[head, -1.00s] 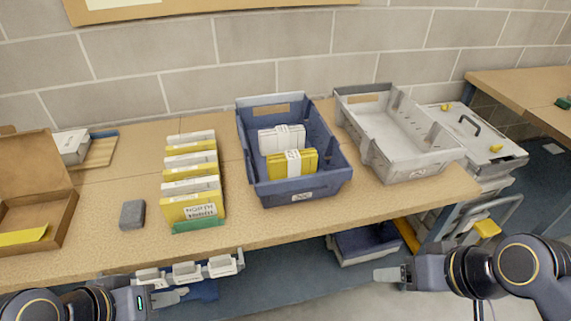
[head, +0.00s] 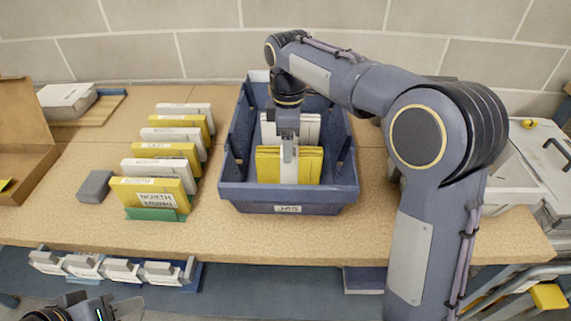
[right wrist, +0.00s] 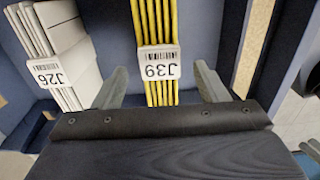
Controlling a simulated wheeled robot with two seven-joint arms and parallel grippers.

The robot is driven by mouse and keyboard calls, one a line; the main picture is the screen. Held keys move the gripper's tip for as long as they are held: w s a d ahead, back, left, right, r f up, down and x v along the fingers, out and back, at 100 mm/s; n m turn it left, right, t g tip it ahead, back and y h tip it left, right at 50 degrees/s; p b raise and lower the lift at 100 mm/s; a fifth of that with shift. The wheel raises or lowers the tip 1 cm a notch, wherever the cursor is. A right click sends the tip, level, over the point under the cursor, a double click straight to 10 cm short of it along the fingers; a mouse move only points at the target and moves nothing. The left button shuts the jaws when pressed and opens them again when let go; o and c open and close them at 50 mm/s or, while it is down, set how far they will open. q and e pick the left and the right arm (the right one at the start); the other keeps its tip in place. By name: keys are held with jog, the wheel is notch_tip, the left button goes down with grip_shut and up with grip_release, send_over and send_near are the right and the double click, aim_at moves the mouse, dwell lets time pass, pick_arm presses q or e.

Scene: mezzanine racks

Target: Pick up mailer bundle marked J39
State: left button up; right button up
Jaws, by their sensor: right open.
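The yellow mailer bundle marked J39 (right wrist: 158,63) stands in the blue tote with a white band around it; in the head view the bundle (head: 306,164) is at the tote's front half. A white bundle marked J26 (right wrist: 45,72) is beside it, and shows behind it in the head view (head: 302,130). My right gripper (right wrist: 158,88) is open, its fingers on either side of the J39 bundle near the band, apart from it. In the head view the right gripper (head: 288,150) points down into the tote. My left gripper (head: 120,308) is at the bottom left, partly cut off.
The blue tote (head: 290,208) has raised walls around both bundles. A row of yellow and white mailers (head: 160,192), a grey block (head: 95,186) and an open cardboard box (head: 25,150) are to the left. My right arm hides most of the grey tote.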

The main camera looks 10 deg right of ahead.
aim_at(289, 166)
notch_tip(289, 166, down, 6)
jog(key=shift+d+f+b, duration=0.15)
jog(key=shift+f+b, duration=0.1)
jog(key=shift+b, duration=0.4)
jog(key=shift+c, duration=0.3)
jog(key=c, duration=1)
jog(key=shift+r, duration=0.1)
jog(key=shift+c, duration=0.2)
